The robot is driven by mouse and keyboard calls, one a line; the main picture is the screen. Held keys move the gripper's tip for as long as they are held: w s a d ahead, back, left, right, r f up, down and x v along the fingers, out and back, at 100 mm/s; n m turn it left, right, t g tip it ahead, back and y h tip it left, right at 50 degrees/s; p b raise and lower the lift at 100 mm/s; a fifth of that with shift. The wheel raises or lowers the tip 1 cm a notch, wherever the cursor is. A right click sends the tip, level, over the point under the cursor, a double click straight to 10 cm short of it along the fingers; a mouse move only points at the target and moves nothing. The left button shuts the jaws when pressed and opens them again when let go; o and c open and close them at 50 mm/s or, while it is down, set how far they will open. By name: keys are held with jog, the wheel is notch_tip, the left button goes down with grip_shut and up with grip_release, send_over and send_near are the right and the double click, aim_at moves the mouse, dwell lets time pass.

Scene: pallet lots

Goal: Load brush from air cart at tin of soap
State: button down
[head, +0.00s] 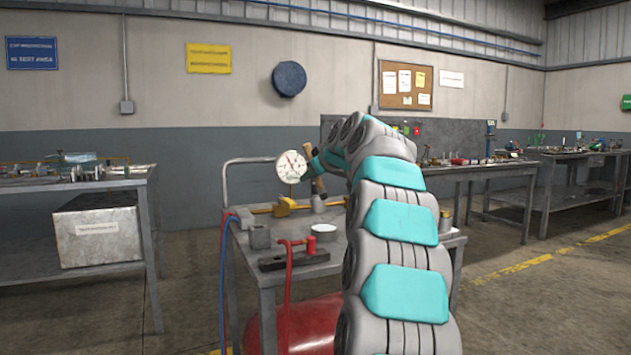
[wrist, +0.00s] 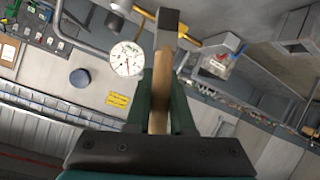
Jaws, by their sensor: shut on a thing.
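My gripper (head: 316,166) is above the air cart (head: 345,262), near the round gauge. Its green fingers (wrist: 161,92) are shut on the wooden handle of the brush (wrist: 161,62). In the head view the brush (head: 319,186) hangs down, slightly tilted, with its grey end lowest. I cannot tell whether that end touches anything. The tin of soap (head: 323,232) is a small round tin with a pale top on the cart, nearer me and below the brush. The brush is apart from the tin. The tin is not clear in the wrist view.
The gauge (head: 291,166) and yellow valve (head: 284,207) stand close left of the brush. A red clamp-like fitting (head: 297,245) on a dark bar, a grey block (head: 260,237) and hoses crowd the cart's near left. A red tank (head: 308,325) is below. Workbenches stand either side.

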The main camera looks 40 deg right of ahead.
notch_tip(320, 180, down, 6)
jog(key=b, duration=0.3)
dwell(0.4)
jog(key=shift+d+f+b, duration=0.1)
jog(key=shift+f+b, duration=0.5)
jog(key=shift+f, duration=0.05)
dwell(1.5)
jog(key=shift+r, duration=0.15)
notch_tip(320, 180, up, 7)
jog(key=p, duration=0.4)
dwell(0.4)
dwell(0.7)
